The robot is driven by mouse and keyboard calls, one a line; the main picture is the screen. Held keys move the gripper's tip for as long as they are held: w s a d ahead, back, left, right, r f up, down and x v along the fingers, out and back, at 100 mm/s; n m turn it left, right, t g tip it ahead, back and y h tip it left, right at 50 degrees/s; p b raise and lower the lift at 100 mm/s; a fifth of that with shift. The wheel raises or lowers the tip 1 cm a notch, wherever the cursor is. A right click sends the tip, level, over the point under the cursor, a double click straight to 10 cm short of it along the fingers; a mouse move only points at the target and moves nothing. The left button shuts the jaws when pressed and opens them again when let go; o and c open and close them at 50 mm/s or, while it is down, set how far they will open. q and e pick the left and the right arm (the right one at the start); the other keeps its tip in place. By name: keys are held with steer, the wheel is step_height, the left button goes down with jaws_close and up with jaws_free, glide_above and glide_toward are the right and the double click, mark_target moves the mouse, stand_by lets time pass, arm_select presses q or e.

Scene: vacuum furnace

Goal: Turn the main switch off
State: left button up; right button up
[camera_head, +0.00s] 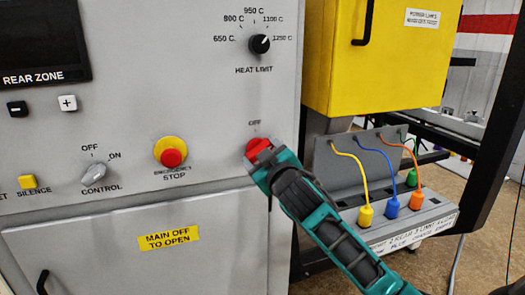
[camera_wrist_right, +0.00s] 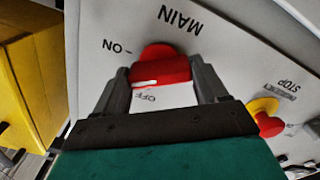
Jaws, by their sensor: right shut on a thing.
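The main switch is a red rotary handle (camera_head: 257,146) on the grey panel, below an OFF label, in the head view. My right gripper (camera_head: 264,158) reaches it from the lower right and covers much of it. In the right wrist view the red handle (camera_wrist_right: 160,68) sits between the two dark fingers (camera_wrist_right: 160,80), which are shut on it. The MAIN, ON and OFF labels show around it there, turned over by the camera's angle. I cannot tell exactly which label the handle points to. My left gripper is not in view.
An emergency stop (camera_head: 171,152), a control knob (camera_head: 95,173) and a heat limit knob (camera_head: 260,44) are on the same panel. A yellow cabinet (camera_head: 375,70) and a box with coloured plugs (camera_head: 400,225) stand to the right. A lower door (camera_head: 140,265) lies below.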

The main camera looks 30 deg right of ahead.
steer(key=n, duration=1.1)
steer(key=shift+r, duration=0.1)
stand_by(0.6)
steer(key=o, duration=1.1)
steer(key=shift+c, duration=0.2)
steer(key=shift+s, duration=0.1)
steer(key=b+v, duration=0.1)
steer(key=v, duration=1.1)
steer(key=shift+s, duration=0.35)
